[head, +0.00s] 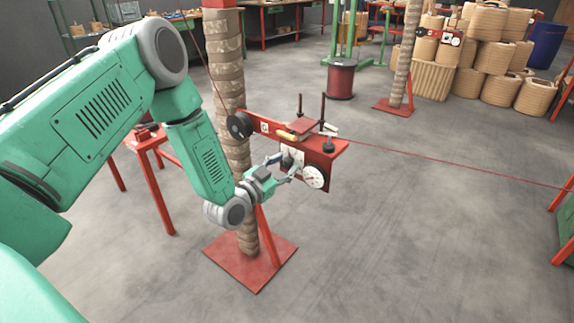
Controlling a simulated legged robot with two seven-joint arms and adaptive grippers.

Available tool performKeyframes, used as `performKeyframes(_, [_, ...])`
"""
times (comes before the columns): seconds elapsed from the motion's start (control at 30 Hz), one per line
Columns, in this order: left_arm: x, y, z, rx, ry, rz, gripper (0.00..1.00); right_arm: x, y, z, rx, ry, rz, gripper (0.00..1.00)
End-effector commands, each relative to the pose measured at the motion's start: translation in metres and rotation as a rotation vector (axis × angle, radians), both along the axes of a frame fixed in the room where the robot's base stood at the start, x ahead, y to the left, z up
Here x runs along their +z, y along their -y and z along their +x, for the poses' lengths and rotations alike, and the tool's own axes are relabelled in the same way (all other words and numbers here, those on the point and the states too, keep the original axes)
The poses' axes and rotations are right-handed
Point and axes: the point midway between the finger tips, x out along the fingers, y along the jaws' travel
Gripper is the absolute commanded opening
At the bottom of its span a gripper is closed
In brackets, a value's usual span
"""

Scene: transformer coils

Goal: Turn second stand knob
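A stand with a red bracket (275,130) is fixed to a brown-wrapped column (228,75) left of centre. The bracket carries a black wheel (239,125), a black knob (329,146) near its right end, and a round white dial (314,176) below. A white plate (293,156) sits on the front face. My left gripper (285,166) is in front of this face, just left of the dial. Its fingers look spread apart; whether they touch anything is unclear. Anything directly behind the fingers is hidden. My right gripper is out of view.
A thin red wire (450,170) runs from the bracket to the right. A red base plate (250,262) and a small red table (150,150) stand near my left arm. A second stand (398,70) and stacked coils (490,55) are behind.

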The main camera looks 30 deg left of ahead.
Motion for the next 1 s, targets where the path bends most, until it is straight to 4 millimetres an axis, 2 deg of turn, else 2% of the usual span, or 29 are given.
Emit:
performKeyframes(0.13, [-0.0002, 0.0006, 0.0092, 0.0, -0.001, 0.0, 0.37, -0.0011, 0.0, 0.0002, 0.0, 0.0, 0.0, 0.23])
performKeyframes(0.4, [0.0001, 0.0009, 0.0106, 0.0, -0.001, -0.001, 0.37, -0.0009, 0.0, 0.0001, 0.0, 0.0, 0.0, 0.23])
performKeyframes(0.43, [0.0001, 0.0009, 0.0106, 0.0, -0.001, -0.001, 0.33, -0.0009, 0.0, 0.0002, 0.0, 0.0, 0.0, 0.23])
performKeyframes(0.5, [0.0001, 0.0009, 0.0105, 0.0, -0.001, -0.001, 0.09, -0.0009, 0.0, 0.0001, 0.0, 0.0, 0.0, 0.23])
performKeyframes(0.53, [0.0001, 0.0009, 0.0105, 0.0, -0.001, -0.001, 0.0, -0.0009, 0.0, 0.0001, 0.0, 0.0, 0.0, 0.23])
performKeyframes(1.0, [0.0002, 0.0003, 0.0102, 0.0, -0.009, -0.119, 0.0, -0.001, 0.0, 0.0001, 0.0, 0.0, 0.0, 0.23])
